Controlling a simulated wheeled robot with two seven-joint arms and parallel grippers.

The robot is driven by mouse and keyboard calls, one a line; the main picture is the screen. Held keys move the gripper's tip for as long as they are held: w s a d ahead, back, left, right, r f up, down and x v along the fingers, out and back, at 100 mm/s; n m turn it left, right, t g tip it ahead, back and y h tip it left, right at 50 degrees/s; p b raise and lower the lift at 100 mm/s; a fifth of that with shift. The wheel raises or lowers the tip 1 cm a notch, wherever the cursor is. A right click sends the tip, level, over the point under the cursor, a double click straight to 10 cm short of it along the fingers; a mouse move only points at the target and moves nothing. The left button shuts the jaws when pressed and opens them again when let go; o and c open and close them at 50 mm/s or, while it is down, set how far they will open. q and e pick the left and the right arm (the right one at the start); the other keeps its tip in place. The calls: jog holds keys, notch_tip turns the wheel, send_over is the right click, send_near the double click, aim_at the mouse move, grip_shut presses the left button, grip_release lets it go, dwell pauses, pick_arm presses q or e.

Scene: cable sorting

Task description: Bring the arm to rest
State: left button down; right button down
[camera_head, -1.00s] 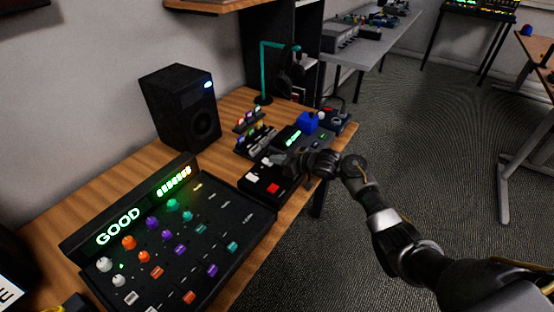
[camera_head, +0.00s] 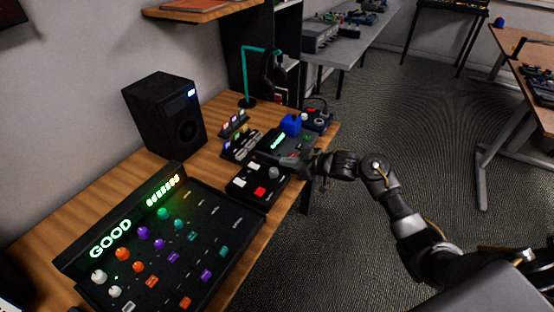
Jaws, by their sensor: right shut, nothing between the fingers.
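My right arm comes in from the lower right. Its gripper (camera_head: 310,164) is shut and empty, at the right edge of the wooden desk, beside the small black box with a red button (camera_head: 258,186). I cannot tell whether it touches anything there. My left gripper is not in view.
Open carpet (camera_head: 410,120) lies right of the desk.

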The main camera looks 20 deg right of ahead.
jog(key=shift+s+d, duration=0.25)
jog(key=shift+s, duration=0.05)
